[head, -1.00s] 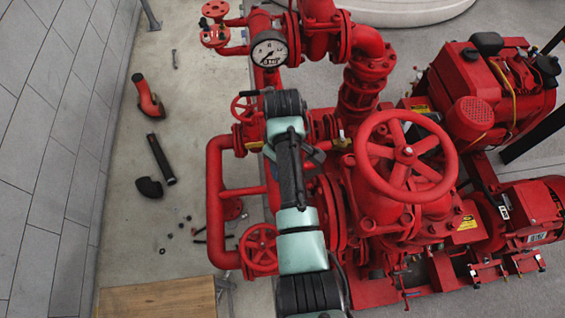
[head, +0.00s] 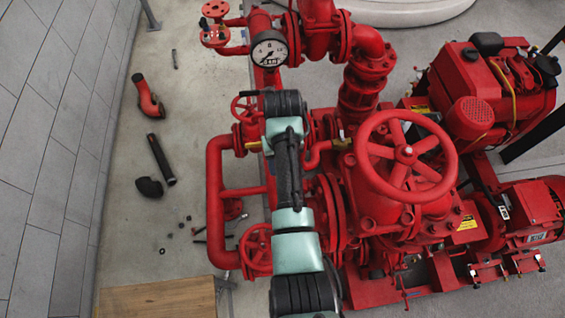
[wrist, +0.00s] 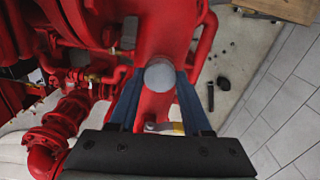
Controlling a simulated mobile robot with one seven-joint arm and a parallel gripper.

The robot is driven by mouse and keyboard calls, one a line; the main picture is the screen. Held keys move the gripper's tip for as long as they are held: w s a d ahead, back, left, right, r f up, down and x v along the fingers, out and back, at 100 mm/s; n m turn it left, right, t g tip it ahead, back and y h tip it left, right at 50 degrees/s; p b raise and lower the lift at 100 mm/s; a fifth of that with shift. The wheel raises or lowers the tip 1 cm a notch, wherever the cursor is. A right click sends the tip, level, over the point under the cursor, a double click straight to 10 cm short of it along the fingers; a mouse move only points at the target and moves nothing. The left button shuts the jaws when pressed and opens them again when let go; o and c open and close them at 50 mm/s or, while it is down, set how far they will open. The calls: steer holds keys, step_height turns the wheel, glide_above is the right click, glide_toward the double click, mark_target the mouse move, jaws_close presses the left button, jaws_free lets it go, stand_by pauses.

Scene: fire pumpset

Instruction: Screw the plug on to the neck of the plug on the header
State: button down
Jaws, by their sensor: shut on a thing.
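The plug (wrist: 160,75) shows in the wrist view as a round, light grey cap between the tips of my two blue fingers. My gripper (wrist: 159,78) is shut on it. The red header pipe (wrist: 172,32) lies directly behind the plug. The neck is hidden under the plug, so I cannot tell whether the plug touches it or how far it is threaded. In the head view my own arm covers the gripper, the plug and the neck.
A red handwheel (head: 404,153) and pump body stand right of my arm. A gauge (head: 269,50) and a red side pipe (head: 214,200) are close by. Loose pipe pieces (head: 160,160) lie on the floor at left. A wooden board (head: 165,300) is at the lower left.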

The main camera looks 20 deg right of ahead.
steer(key=shift+m, duration=1)
steer(key=shift+m, duration=1)
steer(key=m, duration=0.2)
steer(key=shift+m, duration=0.3)
steer(key=shift+m, duration=0.6)
steer(key=m, duration=0.3)
